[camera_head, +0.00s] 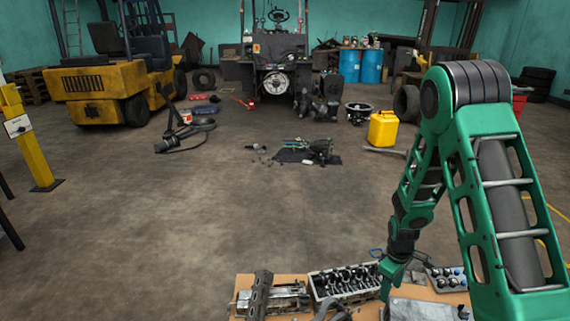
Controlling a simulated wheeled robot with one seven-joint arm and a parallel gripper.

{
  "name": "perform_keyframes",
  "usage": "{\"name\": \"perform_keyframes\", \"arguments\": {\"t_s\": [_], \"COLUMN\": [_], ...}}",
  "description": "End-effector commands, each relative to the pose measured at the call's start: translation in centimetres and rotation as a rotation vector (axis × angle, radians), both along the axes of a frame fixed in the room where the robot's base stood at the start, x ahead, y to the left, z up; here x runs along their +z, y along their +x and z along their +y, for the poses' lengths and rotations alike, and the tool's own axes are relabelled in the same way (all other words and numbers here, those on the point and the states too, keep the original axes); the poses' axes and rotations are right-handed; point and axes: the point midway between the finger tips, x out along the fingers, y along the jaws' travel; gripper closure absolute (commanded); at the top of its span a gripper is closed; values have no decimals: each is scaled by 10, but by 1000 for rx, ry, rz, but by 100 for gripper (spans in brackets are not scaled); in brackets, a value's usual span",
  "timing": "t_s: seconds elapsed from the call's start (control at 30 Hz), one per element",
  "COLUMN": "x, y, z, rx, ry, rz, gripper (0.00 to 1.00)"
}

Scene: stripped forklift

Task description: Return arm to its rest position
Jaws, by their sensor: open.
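My green arm rises at the right and bends at a high elbow. Its forearm comes down toward the workbench (272,279) at the bottom of the view. My gripper (388,284) is low over the bench, beside the right end of a metal engine block or cylinder head (345,282). It is open. It is small and dark here, and I see nothing held in it. I cannot tell whether it touches anything.
Metal parts (275,298) lie on the bench's left side, and a tray of round parts (447,278) stands at right. A yellow jerrycan (383,129), a stripped forklift (279,65) and a yellow forklift (112,82) stand beyond. The middle floor is largely clear.

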Motion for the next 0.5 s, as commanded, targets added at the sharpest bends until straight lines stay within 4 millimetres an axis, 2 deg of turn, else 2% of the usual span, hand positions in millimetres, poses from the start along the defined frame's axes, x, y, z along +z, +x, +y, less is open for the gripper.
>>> {"name": "perform_keyframes", "arguments": {"t_s": [0.03, 0.1, 0.27, 0.5], "x": [20, 45, 98, 170], "y": [-2, -9, -29, -72], "z": [-8, -17, -36, -60], "rx": [-42, -103, -245, -460], "ry": [-2, -6, -10, -9], "rz": [-9, -12, -20, -31], "gripper": [51, 51, 51, 51]}}
